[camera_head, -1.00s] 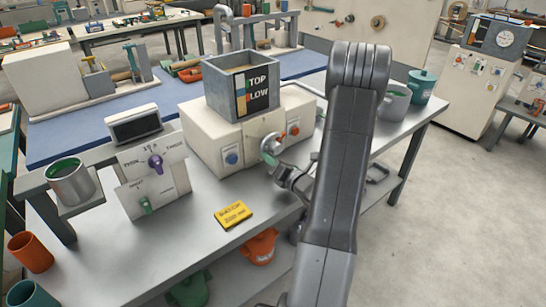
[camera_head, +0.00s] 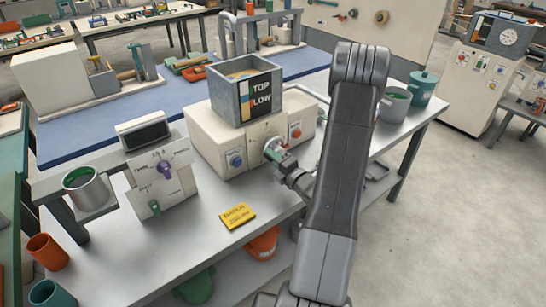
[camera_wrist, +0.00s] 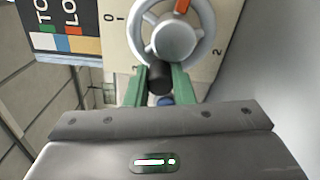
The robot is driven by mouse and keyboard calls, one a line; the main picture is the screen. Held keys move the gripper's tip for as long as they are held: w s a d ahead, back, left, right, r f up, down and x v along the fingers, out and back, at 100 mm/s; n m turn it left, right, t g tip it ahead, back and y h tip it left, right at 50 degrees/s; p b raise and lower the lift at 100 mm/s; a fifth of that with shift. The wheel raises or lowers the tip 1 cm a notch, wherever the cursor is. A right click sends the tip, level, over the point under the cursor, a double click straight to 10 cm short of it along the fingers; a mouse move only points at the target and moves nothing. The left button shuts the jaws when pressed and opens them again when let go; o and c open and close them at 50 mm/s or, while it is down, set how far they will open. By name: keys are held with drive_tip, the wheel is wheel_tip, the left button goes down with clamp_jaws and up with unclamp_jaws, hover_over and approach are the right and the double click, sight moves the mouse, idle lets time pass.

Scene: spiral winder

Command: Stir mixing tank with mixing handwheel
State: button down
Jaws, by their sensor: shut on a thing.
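The mixing tank (camera_head: 228,92) is a grey open-topped square box with tan contents, standing on a cream machine body (camera_head: 210,130). Its front label reads "TOP" and "LOW". The mixing handwheel (camera_wrist: 208,45) is a pale grey ring with a round hub and an orange mark near the top in the wrist view. It also shows on the machine's front in the head view (camera_head: 270,146). My gripper (camera_wrist: 160,86) has green fingers shut on the wheel's dark handle knob (camera_wrist: 160,75), below the hub. In the head view my gripper (camera_head: 285,158) partly covers the wheel.
A blue knob (camera_head: 235,160) and a red knob (camera_head: 295,131) flank the wheel. A yellow card (camera_head: 237,216) lies on the grey bench. A panel with a purple knob (camera_head: 165,168) and a metal cup (camera_head: 86,188) stand left. A grey pot (camera_head: 394,105) and teal pot (camera_head: 422,87) stand right.

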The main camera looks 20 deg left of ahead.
idle(0.4)
drive_tip(key=c, duration=1.2)
unclamp_jaws()
drive_tip(key=shift+c, duration=0.2)
drive_tip(key=shift+d, duration=0.1)
drive_tip(key=b+v, duration=0.2)
drive_tip(key=v, duration=1.1)
drive_tip(key=shift+s+d, duration=0.25)
